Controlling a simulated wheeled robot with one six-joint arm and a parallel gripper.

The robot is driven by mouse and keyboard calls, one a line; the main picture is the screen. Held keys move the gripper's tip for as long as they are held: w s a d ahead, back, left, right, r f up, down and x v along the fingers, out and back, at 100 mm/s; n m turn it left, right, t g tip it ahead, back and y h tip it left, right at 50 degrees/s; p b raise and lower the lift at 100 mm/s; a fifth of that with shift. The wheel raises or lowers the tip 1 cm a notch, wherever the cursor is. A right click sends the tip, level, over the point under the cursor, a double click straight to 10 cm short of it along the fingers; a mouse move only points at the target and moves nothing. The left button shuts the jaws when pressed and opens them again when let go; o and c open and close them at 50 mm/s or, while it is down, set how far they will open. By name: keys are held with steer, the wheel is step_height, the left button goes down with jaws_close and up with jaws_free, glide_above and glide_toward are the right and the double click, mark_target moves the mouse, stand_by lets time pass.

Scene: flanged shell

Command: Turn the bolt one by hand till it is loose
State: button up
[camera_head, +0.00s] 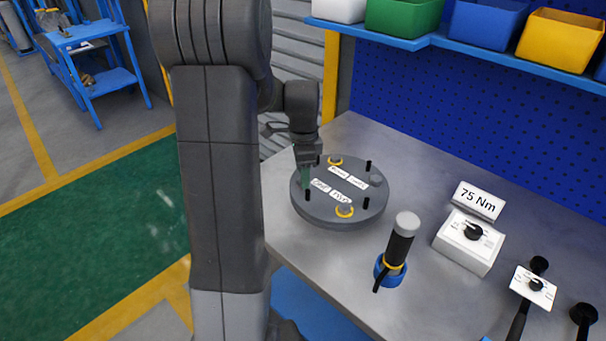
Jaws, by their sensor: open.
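A round grey flanged shell (328,214) lies on the bench, with white labels on top whose small print I cannot read surely. I cannot tell which is bolt one. My gripper (304,184) is open and points down over the left side of the shell. Its fingers hide much of that spot, so I cannot tell whether they touch a bolt there.
Several black pegs (366,203) stand up from the shell near its edge. A black tool with a grey cap (402,240) stands in a blue holder in front. A white dial box (468,242) with a 75 Nm sign (479,200) is to the right. Bins (487,22) line the shelf.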

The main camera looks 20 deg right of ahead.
steer(key=shift+f, duration=0.65)
steer(key=c, duration=1)
